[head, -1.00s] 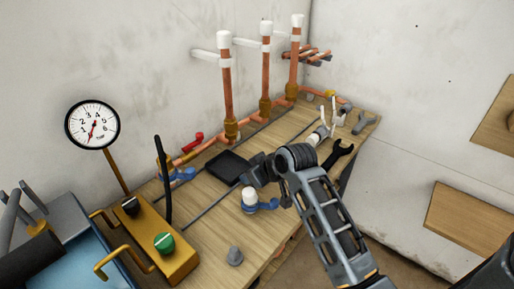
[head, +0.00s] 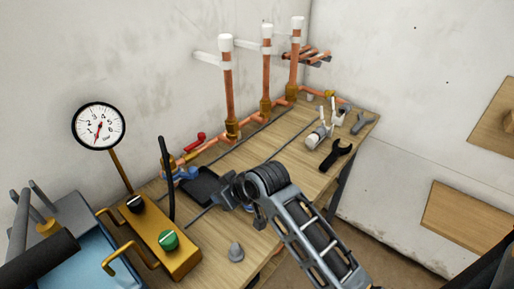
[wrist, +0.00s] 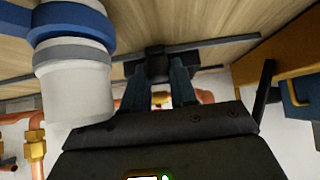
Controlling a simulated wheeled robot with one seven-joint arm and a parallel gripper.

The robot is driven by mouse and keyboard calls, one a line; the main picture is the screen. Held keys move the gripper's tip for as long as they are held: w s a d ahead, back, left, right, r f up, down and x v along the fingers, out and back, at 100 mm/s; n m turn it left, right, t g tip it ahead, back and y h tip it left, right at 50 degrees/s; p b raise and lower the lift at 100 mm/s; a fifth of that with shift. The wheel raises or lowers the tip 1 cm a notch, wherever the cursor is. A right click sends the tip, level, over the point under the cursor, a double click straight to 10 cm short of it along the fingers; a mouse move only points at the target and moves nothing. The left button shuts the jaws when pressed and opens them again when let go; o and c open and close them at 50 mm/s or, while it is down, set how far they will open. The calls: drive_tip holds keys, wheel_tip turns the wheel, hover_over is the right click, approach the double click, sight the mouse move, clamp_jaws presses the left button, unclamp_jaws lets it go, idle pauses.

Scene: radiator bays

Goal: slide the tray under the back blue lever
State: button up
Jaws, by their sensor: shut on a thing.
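The black tray (head: 203,182) lies on the wooden bench, its far-left corner close to the back blue lever (head: 186,174). I cannot tell whether that corner is under the lever. My gripper (head: 229,188) is at the tray's near right side, shut on a dark part of it. In the wrist view my gripper's fingers (wrist: 157,85) close on a dark block (wrist: 154,62), apparently the tray's grip. The front blue lever (wrist: 75,18), with its white cap (wrist: 76,85), is close beside my gripper; my arm mostly hides it in the head view.
A yellow test pump (head: 160,240) with gauge (head: 98,126) stands left of the tray. Copper pipes (head: 230,100) rise along the wall. A red lever (head: 194,141) is behind the tray. Dark strips (head: 262,133) run along the bench.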

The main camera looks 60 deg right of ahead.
sight(236, 247)
drive_tip(key=shift+w+a+f+p, duration=0.1)
drive_tip(key=shift+a+f+p, duration=0.2)
drive_tip(key=shift+a, duration=0.65)
drive_tip(key=shift+w+a+f+p, duration=0.15)
drive_tip(key=shift+a+f+p, duration=0.1)
drive_tip(key=shift+a, duration=0.75)
drive_tip(key=shift+w+a+f+p, duration=0.1)
drive_tip(key=shift+a+f+p, duration=0.15)
drive_tip(key=shift+a, duration=0.7)
drive_tip(key=o, duration=0.9)
drive_tip(key=shift+s+a+r+p, duration=0.1)
drive_tip(key=shift+s+r+p, duration=0.2)
drive_tip(key=shift+r+p, duration=0.35)
drive_tip(key=shift+s+a+r+p, duration=0.1)
drive_tip(key=shift+s+r+p, duration=0.2)
drive_tip(key=shift+r+p, duration=0.25)
drive_tip(key=shift+v, duration=2.25)
drive_tip(key=shift+d, duration=0.1)
